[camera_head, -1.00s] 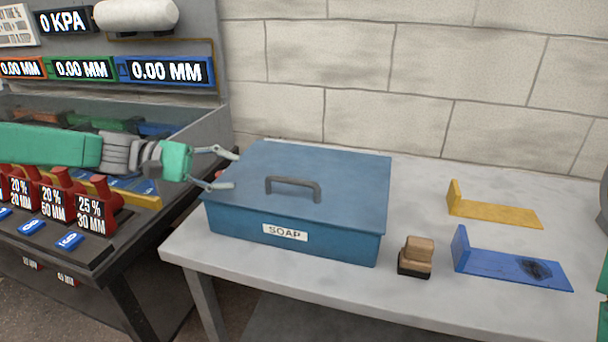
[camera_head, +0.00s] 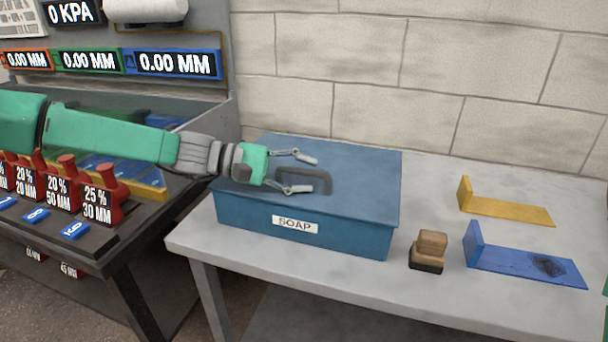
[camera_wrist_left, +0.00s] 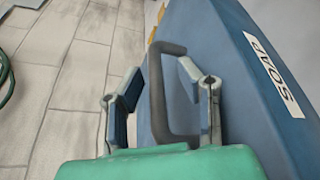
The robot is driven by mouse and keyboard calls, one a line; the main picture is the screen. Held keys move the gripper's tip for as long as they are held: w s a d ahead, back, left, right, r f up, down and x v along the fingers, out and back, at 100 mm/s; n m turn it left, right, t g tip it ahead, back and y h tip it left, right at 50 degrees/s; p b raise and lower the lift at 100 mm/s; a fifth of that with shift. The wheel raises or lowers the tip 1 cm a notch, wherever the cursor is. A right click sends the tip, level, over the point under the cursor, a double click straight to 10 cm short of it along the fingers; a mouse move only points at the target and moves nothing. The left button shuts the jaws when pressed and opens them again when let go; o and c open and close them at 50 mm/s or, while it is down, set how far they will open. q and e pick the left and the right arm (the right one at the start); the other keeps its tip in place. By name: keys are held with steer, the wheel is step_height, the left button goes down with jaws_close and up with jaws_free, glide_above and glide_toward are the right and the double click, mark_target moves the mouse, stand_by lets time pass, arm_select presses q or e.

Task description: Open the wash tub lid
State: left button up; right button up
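The blue wash tub (camera_head: 350,241) with a "SOAP" label stands on the grey table, its flat lid (camera_head: 355,160) down on it. The lid has a dark U-shaped handle (camera_head: 318,178). In the left wrist view, the handle (camera_wrist_left: 172,95) shows between and beyond the two open fingers (camera_wrist_left: 160,85). I cannot tell whether a finger touches it.
A wooden-backed brush (camera_head: 430,250) stands right of the tub. A yellow bracket (camera_head: 508,210) and a blue bracket (camera_head: 520,263) with a dark smudge lie further right. A bench with red weights (camera_head: 103,194) is at the left. A block wall is behind.

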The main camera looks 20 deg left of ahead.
arm_select(q)
steer(key=shift+d, duration=0.3)
steer(key=shift+d+r, duration=0.1)
steer(key=shift+d, duration=0.6)
jaws_close()
steer(key=shift+s, duration=0.1)
steer(key=shift+a, duration=0.1)
arm_select(e)
steer(key=shift+d+f, duration=0.15)
steer(key=shift+d, duration=0.5)
